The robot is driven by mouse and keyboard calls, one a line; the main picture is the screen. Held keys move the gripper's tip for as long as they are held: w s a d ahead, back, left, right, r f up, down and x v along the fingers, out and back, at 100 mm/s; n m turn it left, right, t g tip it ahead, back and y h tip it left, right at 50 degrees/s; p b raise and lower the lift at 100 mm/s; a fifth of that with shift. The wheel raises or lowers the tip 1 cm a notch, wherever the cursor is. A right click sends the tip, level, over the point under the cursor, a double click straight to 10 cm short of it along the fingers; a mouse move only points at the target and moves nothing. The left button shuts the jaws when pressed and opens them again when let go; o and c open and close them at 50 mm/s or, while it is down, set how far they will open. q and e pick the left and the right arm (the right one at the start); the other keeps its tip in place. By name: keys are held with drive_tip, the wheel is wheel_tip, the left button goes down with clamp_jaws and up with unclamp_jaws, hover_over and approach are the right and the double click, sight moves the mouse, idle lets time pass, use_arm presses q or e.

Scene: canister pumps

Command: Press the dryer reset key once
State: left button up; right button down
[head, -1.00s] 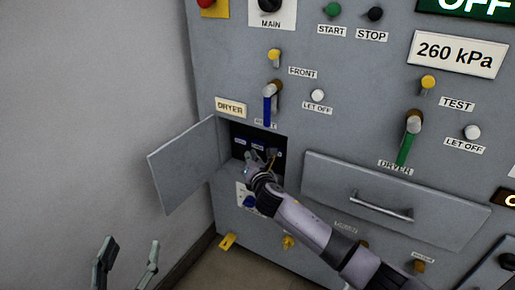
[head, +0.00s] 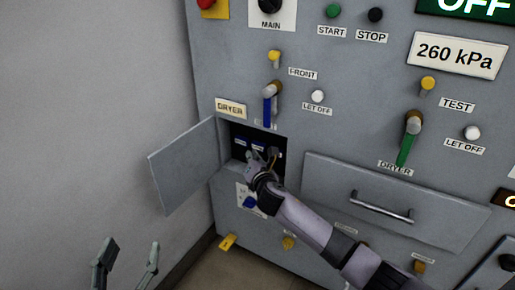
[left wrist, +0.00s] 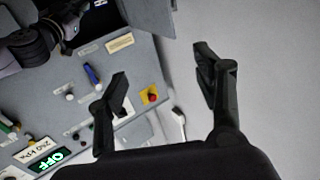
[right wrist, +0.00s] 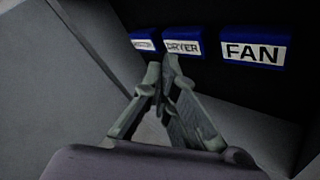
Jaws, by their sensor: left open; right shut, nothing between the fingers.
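Three blue keys sit in a row in a dark recess in the right wrist view. The dryer key (right wrist: 184,47) is in the middle, with the FAN key (right wrist: 257,53) to its right and a key with an unreadable label (right wrist: 143,43) to its left. My right gripper (right wrist: 163,68) is shut and empty, its tips just below and in front of the dryer key's left part; I cannot tell whether they touch it. In the head view my right gripper (head: 254,160) reaches into the open recess. My left gripper (head: 128,252) is open and empty at the lower left.
The recess door (head: 186,166) stands open to the left. A blue-handled lever (head: 268,104) hangs above the recess, and a drawer with a bar handle (head: 383,207) is to its right. Free room lies before the bare wall at left.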

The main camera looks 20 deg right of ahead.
idle(0.7)
drive_tip(key=shift+w+d, duration=0.25)
use_arm(q)
drive_tip(key=shift+s+a+f+g+y, duration=0.15)
drive_tip(key=shift+f+g+y, duration=0.25)
drive_tip(key=shift+f, duration=0.75)
